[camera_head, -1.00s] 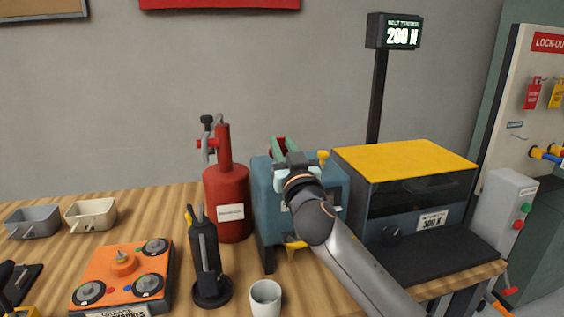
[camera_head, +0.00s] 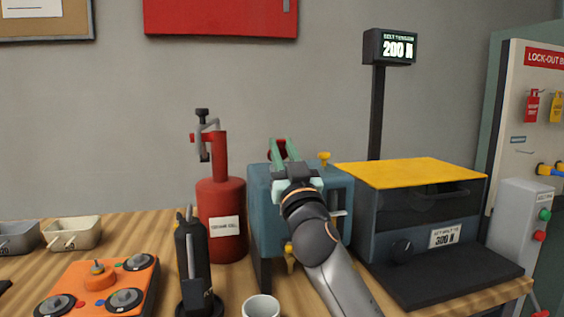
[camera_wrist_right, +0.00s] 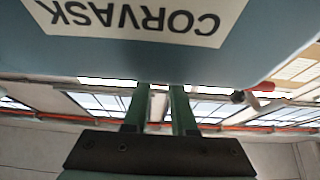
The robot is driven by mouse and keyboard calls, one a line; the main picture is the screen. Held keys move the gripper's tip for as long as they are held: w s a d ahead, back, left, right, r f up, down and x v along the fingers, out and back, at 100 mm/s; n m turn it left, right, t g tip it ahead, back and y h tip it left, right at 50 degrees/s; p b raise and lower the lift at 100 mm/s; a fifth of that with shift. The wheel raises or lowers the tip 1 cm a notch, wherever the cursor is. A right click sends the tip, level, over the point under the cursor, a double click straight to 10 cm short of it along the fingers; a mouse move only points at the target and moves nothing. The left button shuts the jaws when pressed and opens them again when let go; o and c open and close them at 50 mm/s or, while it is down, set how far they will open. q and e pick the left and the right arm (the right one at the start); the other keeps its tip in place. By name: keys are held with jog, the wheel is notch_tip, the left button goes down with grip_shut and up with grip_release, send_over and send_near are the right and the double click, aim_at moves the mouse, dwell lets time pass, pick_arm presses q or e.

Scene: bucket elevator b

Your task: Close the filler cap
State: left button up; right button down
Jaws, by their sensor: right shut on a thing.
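The blue gearbox-like housing (camera_head: 260,190) stands on the bench in the middle of the head view. A small red cap (camera_head: 284,148) shows at its top, between the green fingers of my right gripper (camera_head: 285,146). The gripper is shut on this red cap, and its body hides part of the housing's top and front. In the right wrist view the two green fingers (camera_wrist_right: 163,105) reach past the housing (camera_wrist_right: 160,62), which bears an upside-down CORVASK label (camera_wrist_right: 140,15); the cap is hidden there. My left gripper is not in view.
A red cylinder (camera_head: 221,240) stands close left of the housing, a black hand tool (camera_head: 192,255) in front of it. A white cup (camera_head: 261,307) stands at the front. A yellow-topped tester (camera_head: 410,174) is close on the right. A yellow knob (camera_head: 324,158) tops the housing.

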jog(key=c, duration=0.7)
grip_release()
jog(key=shift+r, duration=0.1)
jog(key=shift+r, duration=0.3)
notch_tip(320, 180, up, 2)
jog(key=shift+s+p, duration=0.1)
jog(key=shift+p, duration=0.45)
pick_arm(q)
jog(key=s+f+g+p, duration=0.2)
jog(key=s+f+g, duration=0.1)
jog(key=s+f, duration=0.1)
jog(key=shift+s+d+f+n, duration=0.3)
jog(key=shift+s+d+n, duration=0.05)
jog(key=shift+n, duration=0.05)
pick_arm(e)
jog(key=s+r, duration=0.3)
jog(key=s, duration=0.1)
jog(key=s+r, duration=0.3)
jog(key=s, duration=0.2)
jog(key=s+r, duration=0.4)
jog(key=s, duration=0.1)
jog(key=shift+d+r, duration=0.1)
jog(key=shift+d, duration=0.25)
